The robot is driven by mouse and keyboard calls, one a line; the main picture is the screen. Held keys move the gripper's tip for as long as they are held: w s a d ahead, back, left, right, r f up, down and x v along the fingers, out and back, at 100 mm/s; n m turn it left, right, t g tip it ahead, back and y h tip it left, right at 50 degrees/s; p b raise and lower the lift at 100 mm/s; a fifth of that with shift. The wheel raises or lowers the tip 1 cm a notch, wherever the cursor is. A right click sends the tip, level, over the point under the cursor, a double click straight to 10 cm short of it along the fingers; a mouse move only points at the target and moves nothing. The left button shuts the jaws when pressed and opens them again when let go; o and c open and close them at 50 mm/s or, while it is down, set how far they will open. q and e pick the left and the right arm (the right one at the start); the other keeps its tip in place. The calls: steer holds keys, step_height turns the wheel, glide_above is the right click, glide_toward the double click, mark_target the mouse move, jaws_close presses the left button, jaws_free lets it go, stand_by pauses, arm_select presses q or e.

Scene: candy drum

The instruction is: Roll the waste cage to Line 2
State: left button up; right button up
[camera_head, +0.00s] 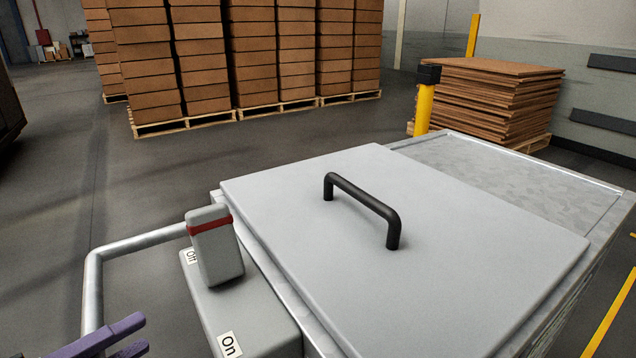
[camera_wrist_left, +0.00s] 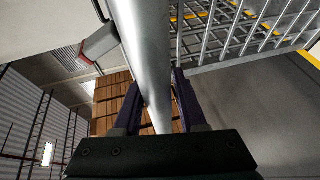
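The waste cage, a grey metal cart (camera_head: 510,170), fills the lower right of the head view. Its pale flat lid (camera_head: 300,220) is down and has a black handle (camera_head: 362,205). A silver push bar (camera_head: 140,238) sticks out on the left, and it also runs down the middle of the left wrist view (camera_wrist_left: 146,50). My left gripper (camera_head: 146,332) is at the bottom left, its purple fingers (camera_wrist_left: 160,95) on either side of the bar. I cannot tell whether they grip it. My right gripper is not in view.
A grey lever (camera_head: 217,262) with a red band stands tilted toward "Off" on a box marked "Off" and "On". Stacked boxes (camera_head: 250,55) on pallets stand behind. A yellow post (camera_head: 424,105) and a cardboard pile (camera_head: 490,90) stand beyond the cart. Floor (camera_head: 60,150) at left is clear.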

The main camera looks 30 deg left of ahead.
arm_select(q)
steer(key=shift+o, duration=1.2)
steer(key=s+r, duration=0.2)
steer(key=s, duration=0.7)
steer(key=shift+s, duration=0.4)
